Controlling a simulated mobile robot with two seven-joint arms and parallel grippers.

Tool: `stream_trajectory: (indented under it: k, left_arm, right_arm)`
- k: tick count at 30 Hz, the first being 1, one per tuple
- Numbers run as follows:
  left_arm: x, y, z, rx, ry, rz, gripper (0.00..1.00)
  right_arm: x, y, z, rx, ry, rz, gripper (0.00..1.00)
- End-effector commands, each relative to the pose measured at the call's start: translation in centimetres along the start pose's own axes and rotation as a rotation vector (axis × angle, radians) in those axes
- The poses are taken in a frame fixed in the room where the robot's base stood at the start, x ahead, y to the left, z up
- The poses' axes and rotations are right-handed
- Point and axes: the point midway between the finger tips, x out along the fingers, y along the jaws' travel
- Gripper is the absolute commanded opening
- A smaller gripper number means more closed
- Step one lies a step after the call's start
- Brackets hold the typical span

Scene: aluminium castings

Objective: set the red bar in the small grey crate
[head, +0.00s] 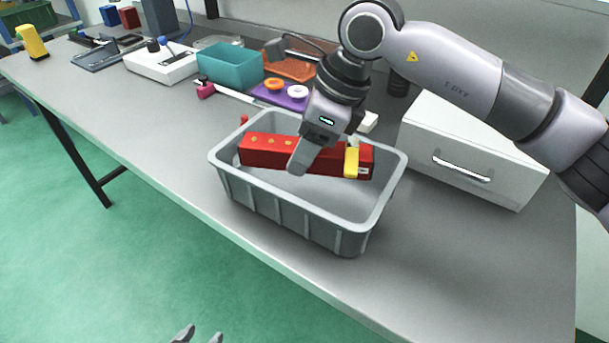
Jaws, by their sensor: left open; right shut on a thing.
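The small grey crate (290,221) stands near the front edge of the bench. The long red bar (262,152) lies within the crate's outline, toward its back wall, with yellow dots on its top. I cannot tell whether it touches the crate floor. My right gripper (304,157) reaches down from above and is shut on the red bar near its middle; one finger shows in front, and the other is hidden. My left gripper (197,336) is open and empty at the bottom edge of the picture, off the bench, with only its fingertips showing.
A yellow piece (351,161) shows at the bar's right part. A white drawer box (470,160) stands right of the crate. Behind are a purple tray (268,96) with rings, a teal bin (228,72) and an orange tray (292,66). The bench left of the crate is clear.

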Motion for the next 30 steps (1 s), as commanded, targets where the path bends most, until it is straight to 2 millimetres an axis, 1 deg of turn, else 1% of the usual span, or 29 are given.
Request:
stream_trajectory:
  k: [1, 3, 8, 10, 16, 26, 27, 29, 30]
  left_arm:
    - [-0.1, 0.0, -0.1, 0.001, 0.001, 0.000, 0.52]
    - [-0.1, 0.0, -0.1, 0.001, 0.003, 0.000, 0.52]
    - [-0.1, -0.1, 0.0, 0.002, 0.002, -0.001, 0.52]
    - [-0.1, -0.1, 0.1, 0.003, 0.000, -0.001, 0.52]
    - [-0.2, -0.1, 0.1, 0.004, -0.004, -0.003, 0.52]
    - [0.0, -0.2, 0.3, 0.004, -0.003, -0.005, 0.52]
    - [0.0, -0.2, 0.3, 0.003, -0.004, -0.004, 0.52]
    - [-0.1, -0.2, 0.3, 0.003, -0.005, -0.004, 0.52]
    - [-0.1, -0.2, 0.3, 0.003, -0.005, -0.004, 0.52]
  right_arm:
    - [0.7, 0.0, -0.4, 0.000, 0.000, 0.001, 0.08]
    - [1.4, 0.0, -0.6, -0.001, -0.001, 0.000, 0.08]
    - [2.4, 0.0, -1.0, -0.002, -0.001, -0.001, 0.08]
    - [3.1, 0.0, -1.3, -0.002, -0.001, 0.000, 0.08]
    - [5.7, 0.0, -2.4, 0.000, 0.000, 0.001, 0.08]
    - [6.2, 0.0, -2.5, -0.002, -0.001, -0.002, 0.08]
    - [6.2, 0.0, -2.6, -0.002, 0.000, -0.001, 0.53]
    - [6.1, 0.0, -2.5, -0.002, 0.000, -0.001, 0.72]
    - [6.1, 0.0, -2.5, -0.002, 0.000, -0.001, 0.72]
